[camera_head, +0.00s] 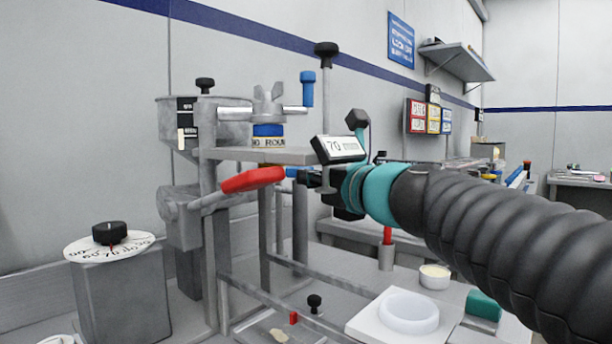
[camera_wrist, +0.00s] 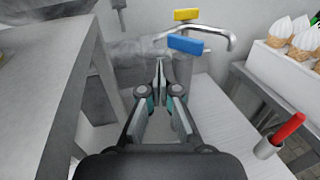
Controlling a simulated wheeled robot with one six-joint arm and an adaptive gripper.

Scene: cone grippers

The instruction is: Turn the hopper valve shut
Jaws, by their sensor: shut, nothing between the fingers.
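The grey hopper (camera_head: 190,118) stands at the left in the head view, above a grey block. A red lever (camera_head: 253,180) sticks out from that block. A blue handle (camera_head: 307,90) stands on a metal bar beside the hopper. I cannot tell which handle is the valve's. My gripper (camera_head: 302,176) is to the right of the red lever's tip, under a grey plate. In the wrist view my gripper (camera_wrist: 160,72) is shut and empty. A blue handle (camera_wrist: 186,44) and a yellow handle (camera_wrist: 187,15) on metal pipework are beyond its fingertips; contact is not clear.
A dial box (camera_head: 120,290) is at the left. A white ring (camera_head: 408,312) and a red rod (camera_wrist: 289,128) in a grey cup are at the right. Cones (camera_wrist: 292,40) stand farther right.

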